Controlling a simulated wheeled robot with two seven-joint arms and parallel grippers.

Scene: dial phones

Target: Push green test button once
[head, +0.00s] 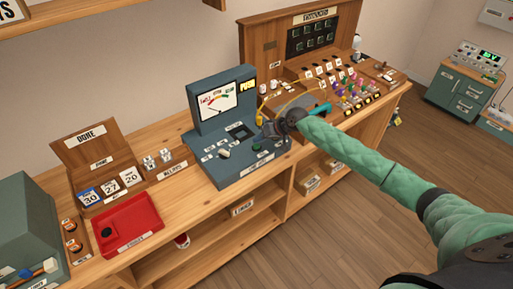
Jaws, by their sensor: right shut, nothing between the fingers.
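The blue-grey tester (211,155) stands on the wooden bench near the middle of the head view, with an upright meter panel and a "PUSH" sign. The green button (257,148) sits on the right part of its sloped top. My right gripper (267,131) is shut and empty, just above and to the right of the button in the picture. Whether its tips touch the tester is too small to tell. My left gripper is not in view.
Left of the tester are a red tray (128,225), a wooden date holder (98,160) with number cards, and small weights (158,159). Behind my right arm stands a wooden switchboard (315,40) with coloured plugs and yellow cords. A green cabinet (462,92) stands at far right.

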